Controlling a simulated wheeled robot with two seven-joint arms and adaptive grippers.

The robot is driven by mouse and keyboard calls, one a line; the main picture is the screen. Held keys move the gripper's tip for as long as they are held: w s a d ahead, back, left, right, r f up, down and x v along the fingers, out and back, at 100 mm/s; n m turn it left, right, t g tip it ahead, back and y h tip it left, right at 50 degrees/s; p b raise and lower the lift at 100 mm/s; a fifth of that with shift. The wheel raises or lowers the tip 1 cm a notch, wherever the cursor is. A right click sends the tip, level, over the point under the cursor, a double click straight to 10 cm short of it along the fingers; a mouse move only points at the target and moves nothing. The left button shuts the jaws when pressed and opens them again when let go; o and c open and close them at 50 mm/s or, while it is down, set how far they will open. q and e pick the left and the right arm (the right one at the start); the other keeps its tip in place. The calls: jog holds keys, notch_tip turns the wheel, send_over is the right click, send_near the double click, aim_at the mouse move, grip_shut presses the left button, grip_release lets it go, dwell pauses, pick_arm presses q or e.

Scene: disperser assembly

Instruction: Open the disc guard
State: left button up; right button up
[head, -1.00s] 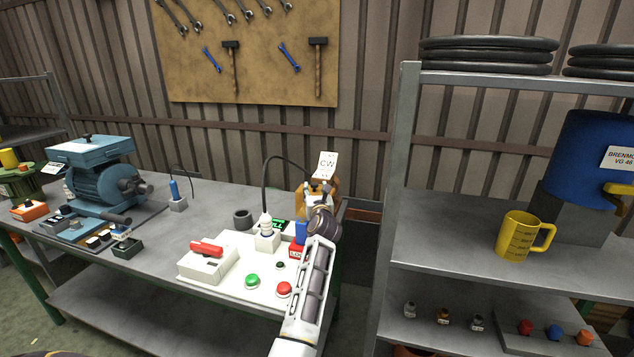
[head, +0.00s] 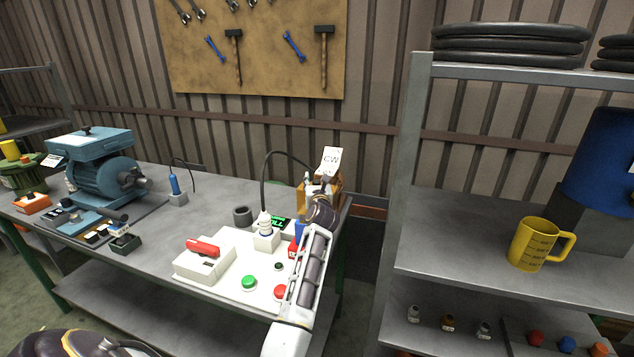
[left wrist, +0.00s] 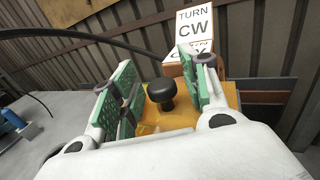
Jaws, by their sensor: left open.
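An orange-yellow housing (head: 337,196) stands at the right end of the workbench, partly hidden by my left gripper (head: 320,183). In the left wrist view its top (left wrist: 178,118) carries a black round knob (left wrist: 161,92). I cannot tell for sure whether this housing is the disc guard. My left gripper (left wrist: 157,78) is open, with its green finger pads on either side of the knob. A gap shows between the pads and the knob. A white sign (left wrist: 194,27) reading "TURN CW" stands behind the knob. My right gripper is not in view.
A white control panel (head: 222,283) with a red-handled switch (head: 203,248), a green button (head: 249,283) and a red button (head: 281,292) lies in front. A black cable (head: 264,180) arches beside the housing. A blue motor machine (head: 95,176) stands left. A grey shelf (head: 408,180) stands right.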

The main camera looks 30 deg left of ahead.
pick_arm(q)
grip_shut()
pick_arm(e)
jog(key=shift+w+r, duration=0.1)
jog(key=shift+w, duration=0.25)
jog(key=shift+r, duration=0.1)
